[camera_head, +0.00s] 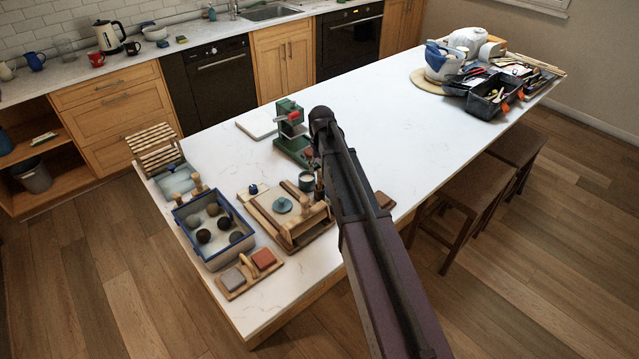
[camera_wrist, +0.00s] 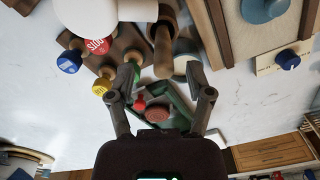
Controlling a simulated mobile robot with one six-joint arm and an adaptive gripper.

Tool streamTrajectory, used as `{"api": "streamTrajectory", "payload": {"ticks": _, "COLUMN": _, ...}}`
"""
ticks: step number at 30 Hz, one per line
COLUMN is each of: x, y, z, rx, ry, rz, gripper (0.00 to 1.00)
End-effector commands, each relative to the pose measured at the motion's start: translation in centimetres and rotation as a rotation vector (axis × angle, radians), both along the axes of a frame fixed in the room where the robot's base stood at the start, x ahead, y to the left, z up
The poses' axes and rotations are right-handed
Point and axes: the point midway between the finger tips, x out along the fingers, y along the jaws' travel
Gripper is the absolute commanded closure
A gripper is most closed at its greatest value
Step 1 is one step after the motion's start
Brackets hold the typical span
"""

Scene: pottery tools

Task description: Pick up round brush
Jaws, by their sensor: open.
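My gripper (camera_wrist: 166,84) is open in the wrist view, its two dark fingers apart with nothing held between them. A rounded wooden handle (camera_wrist: 162,50) stands just beyond the gap between the fingertips; it may belong to the round brush, but I cannot tell, as no bristles show. Beside it, a wooden rack (camera_wrist: 128,42) holds stamps with blue (camera_wrist: 68,62), red (camera_wrist: 98,45), yellow (camera_wrist: 101,87) and green (camera_wrist: 120,61) ends. In the head view my arm covers the gripper and the spot beneath it.
A green press-like device (camera_head: 291,133) stands by my arm on the white counter (camera_head: 350,110). A small cup (camera_head: 306,181), a wooden board frame (camera_head: 262,212) and a blue-rimmed tray (camera_head: 207,262) of balls are nearby. Black toolboxes (camera_head: 488,108) lie far right. The middle counter is clear.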

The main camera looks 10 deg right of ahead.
Motion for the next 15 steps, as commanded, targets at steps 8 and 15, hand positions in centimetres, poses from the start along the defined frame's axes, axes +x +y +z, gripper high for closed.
{"api": "streamTrajectory", "payload": {"ticks": 8, "x": 0.0, "y": 0.1, "z": -1.4, "rx": 0.000, "ry": 0.000, "rz": 0.000, "gripper": 0.33}}
{"api": "streamTrajectory", "payload": {"ticks": 15, "x": -0.1, "y": 0.3, "z": -3.3, "rx": 0.000, "ry": 0.000, "rz": 0.000, "gripper": 0.33}}
